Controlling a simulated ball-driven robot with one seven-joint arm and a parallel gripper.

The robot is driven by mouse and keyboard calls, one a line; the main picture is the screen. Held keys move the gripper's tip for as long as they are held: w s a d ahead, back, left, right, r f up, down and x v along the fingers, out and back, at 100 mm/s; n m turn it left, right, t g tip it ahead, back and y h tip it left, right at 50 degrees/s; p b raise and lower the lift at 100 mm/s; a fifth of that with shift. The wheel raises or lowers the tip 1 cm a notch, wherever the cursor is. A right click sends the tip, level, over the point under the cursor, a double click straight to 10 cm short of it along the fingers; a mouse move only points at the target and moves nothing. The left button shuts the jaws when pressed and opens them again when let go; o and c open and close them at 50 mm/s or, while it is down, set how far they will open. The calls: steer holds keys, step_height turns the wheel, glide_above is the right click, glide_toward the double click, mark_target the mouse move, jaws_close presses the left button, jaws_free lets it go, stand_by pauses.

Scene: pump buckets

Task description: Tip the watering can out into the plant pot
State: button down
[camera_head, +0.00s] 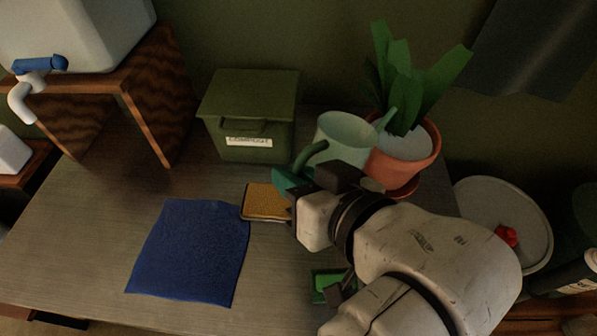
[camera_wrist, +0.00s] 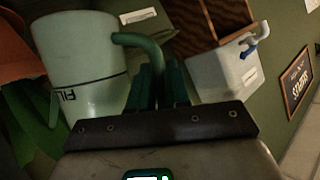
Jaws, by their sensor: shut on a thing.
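The pale green watering can (camera_head: 345,132) is beside the plant pot, on its left, with its spout (camera_head: 388,118) pointing right over the pot's near-left rim. It looks roughly upright, and its base is hidden behind my arm. The terracotta plant pot (camera_head: 410,165) holds a leafy plant (camera_head: 400,80) and pale fill. My gripper (camera_head: 292,180) is shut on the can's dark green handle, mostly hidden by my wrist in the head view. In the wrist view my gripper (camera_wrist: 160,85) closes on the handle (camera_wrist: 148,48), and the can (camera_wrist: 82,65) shows a fill line with lettering.
A green compost bin (camera_head: 250,115) stands behind left, and a white tank with a tap (camera_head: 75,35) sits on a wooden stand (camera_head: 150,95). A blue cloth (camera_head: 190,250) and an orange-brown sponge (camera_head: 265,202) lie on the table (camera_head: 90,225). A round grey lid (camera_head: 500,215) is at right.

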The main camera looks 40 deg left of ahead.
mark_target(295, 169)
steer(key=shift+r, duration=0.1)
step_height(295, 169, up, 4)
steer(key=p, duration=0.4)
steer(key=shift+p, duration=0.3)
steer(key=shift+f+n+t+b, duration=0.35)
steer(key=shift+n+b, duration=0.25)
steer(key=shift+b, duration=0.4)
steer(key=shift+r+n+t+b, duration=0.35)
steer(key=shift+n+t, duration=0.15)
steer(key=shift+t, duration=0.15)
